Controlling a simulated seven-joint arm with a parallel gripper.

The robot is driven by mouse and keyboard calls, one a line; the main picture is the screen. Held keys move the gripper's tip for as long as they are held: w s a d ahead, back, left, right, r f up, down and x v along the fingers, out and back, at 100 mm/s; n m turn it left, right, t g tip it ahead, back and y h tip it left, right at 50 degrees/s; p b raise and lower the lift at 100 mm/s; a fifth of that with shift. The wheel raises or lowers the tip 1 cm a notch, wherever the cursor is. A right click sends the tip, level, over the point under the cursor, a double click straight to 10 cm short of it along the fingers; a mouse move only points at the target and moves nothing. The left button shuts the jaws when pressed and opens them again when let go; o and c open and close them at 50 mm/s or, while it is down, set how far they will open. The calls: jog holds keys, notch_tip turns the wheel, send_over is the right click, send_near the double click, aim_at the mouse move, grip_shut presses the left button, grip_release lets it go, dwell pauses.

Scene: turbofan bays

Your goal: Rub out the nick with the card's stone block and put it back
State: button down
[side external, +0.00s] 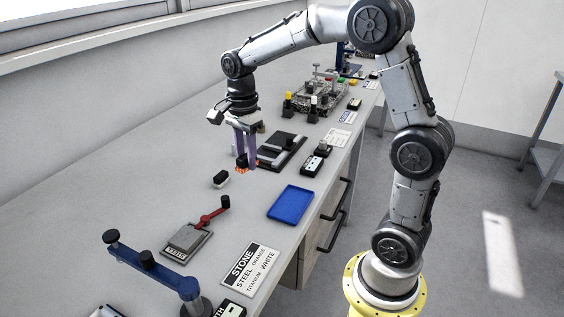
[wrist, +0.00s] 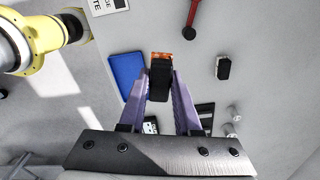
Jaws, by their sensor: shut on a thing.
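My gripper (side external: 246,160) is shut on a black block with an orange face (wrist: 160,82). It holds the block over the grey bench, the orange face low; I cannot tell if it touches the bench. A second block (side external: 220,180), black with white, lies on the bench to the left; it also shows in the wrist view (wrist: 223,69). The card (side external: 250,271) reads STONE, STEEL ORANGE, TITANIUM WHITE. A black fixture plate with grey parts (side external: 283,152) is just right of my gripper. I cannot make out a nick.
An empty blue tray (side external: 290,203) lies near the bench's front edge. A grey plate with a red lever (side external: 186,240) and a blue arm on a post (side external: 150,265) stand at the near end. More fixtures (side external: 318,97) stand at the far end. Open bench lies to the left.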

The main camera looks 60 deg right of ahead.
jog(key=w+a+f+n, duration=0.1)
jog(key=w+a+f, duration=0.2)
jog(key=w+a, duration=0.5)
jog(key=n, duration=0.1)
send_near(185, 238)
jog(key=shift+w+d, duration=0.1)
jog(key=shift+d, duration=1.1)
jog(key=shift+f, duration=2.95)
jog(key=shift+f, duration=0.45)
jog(key=shift+a, duration=0.15)
jog(key=shift+a, duration=0.9)
jog(key=shift+a, duration=0.1)
